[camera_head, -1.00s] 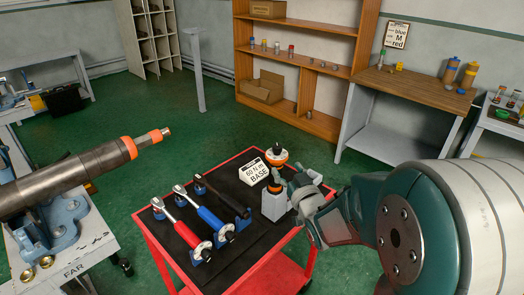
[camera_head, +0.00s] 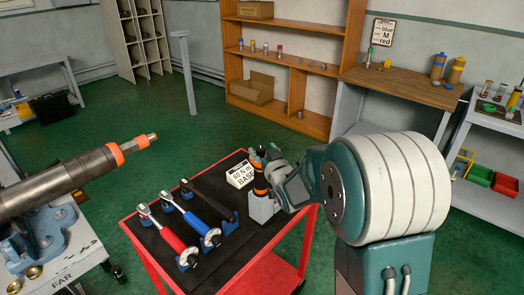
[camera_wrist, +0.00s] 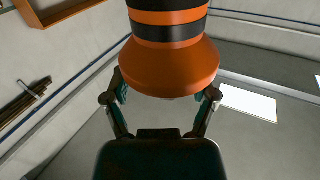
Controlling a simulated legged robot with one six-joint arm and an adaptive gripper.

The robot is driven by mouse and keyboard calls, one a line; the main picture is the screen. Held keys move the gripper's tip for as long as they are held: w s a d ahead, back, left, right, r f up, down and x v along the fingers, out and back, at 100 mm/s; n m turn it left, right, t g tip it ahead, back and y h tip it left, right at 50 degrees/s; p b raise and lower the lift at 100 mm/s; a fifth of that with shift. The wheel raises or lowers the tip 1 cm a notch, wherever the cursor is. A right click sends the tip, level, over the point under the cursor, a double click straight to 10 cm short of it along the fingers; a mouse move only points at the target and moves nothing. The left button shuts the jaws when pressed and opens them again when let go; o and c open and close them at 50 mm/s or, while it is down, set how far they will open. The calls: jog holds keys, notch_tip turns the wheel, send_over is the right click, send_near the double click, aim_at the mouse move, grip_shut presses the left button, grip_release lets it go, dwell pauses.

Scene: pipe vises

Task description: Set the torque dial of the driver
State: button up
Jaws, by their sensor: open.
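The driver (camera_head: 260,190), with orange and black bands, stands in a grey block (camera_head: 262,209) at the right side of the red cart. My gripper (camera_head: 262,161) is at its upper part, partly covering it. In the wrist view the driver's orange flared part (camera_wrist: 170,65), with black bands above it, is large and close. The gripper's two fingers (camera_wrist: 165,97) are spread on either side of its lower edge. I cannot tell whether they touch it. The dial's marks are not readable. A white sign (camera_head: 240,174) behind reads "60 N m BASE".
Red (camera_head: 167,232), blue (camera_head: 195,219) and black (camera_head: 208,199) handled wrenches lie in holders on the red cart (camera_head: 140,243). A pipe (camera_head: 60,180) in a vise is at left. A wooden shelf and workbench (camera_head: 395,85) stand behind. Green floor is open between.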

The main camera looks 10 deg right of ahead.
jog(key=shift+a, duration=0.3)
jog(key=c, duration=1)
jog(key=shift+a, duration=0.3)
grip_shut()
jog(key=shift+d, duration=0.1)
